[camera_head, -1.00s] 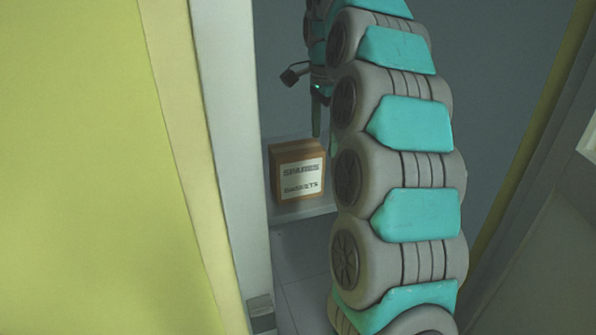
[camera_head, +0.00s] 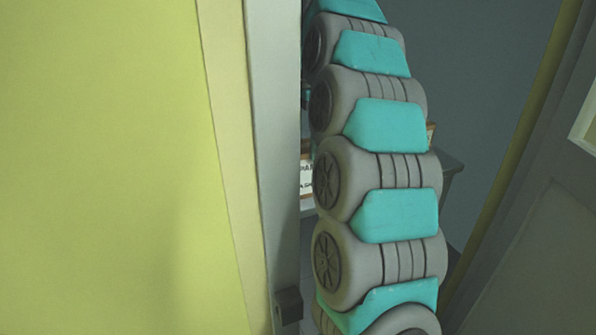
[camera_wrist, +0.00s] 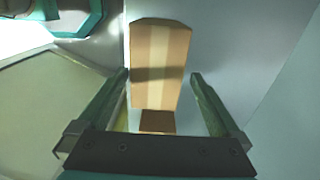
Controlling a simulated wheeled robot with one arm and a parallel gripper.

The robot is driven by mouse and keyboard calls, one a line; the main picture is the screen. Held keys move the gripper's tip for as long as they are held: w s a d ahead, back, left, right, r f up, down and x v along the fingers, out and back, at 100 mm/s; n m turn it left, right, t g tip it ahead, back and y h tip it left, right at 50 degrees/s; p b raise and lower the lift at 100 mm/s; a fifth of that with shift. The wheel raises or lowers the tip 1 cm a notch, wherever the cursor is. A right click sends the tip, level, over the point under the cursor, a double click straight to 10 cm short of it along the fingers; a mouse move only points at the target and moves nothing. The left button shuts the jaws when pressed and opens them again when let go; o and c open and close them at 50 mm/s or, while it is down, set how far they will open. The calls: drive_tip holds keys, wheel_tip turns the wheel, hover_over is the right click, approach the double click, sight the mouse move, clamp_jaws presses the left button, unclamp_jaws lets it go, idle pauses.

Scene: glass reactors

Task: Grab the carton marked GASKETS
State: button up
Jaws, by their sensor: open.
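The carton with the white label (camera_head: 306,180) shows only as a sliver in the head view, between a pale post and my arm, so its GASKETS marking is mostly hidden. In the wrist view a tan carton (camera_wrist: 160,50) with a paler tape stripe lies ahead, between the lines of my fingers; no label shows on this face. My gripper (camera_wrist: 160,74) is open and its fingers stand to either side with nothing gripped. I cannot tell how far the carton is from the fingertips. The gripper is hidden behind my arm in the head view.
A yellow-green panel (camera_head: 110,170) and the pale post (camera_head: 275,150) stand close on the left. A grey surface edge (camera_head: 452,163) and a bit of brown-edged object (camera_head: 430,134) show right of my arm. A grey door-like panel (camera_head: 545,230) is at the right.

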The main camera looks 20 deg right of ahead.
sight(304, 168)
wheel_tip(304, 168, down, 3)
drive_tip(key=shift+r+b, duration=0.2)
drive_tip(key=shift+b, duration=0.85)
drive_tip(key=f+b, duration=0.3)
drive_tip(key=shift+s+a+f+b, duration=0.25)
drive_tip(key=shift+a+f+b, duration=0.05)
drive_tip(key=shift+f+b, duration=0.05)
drive_tip(key=shift+f+p, duration=0.15)
drive_tip(key=shift+p, duration=0.25)
drive_tip(key=shift+f, duration=0.5)
drive_tip(key=shift+c, duration=0.4)
drive_tip(key=c, duration=1.4)
drive_tip(key=shift+d+r, duration=0.1)
drive_tip(key=shift+r, duration=0.1)
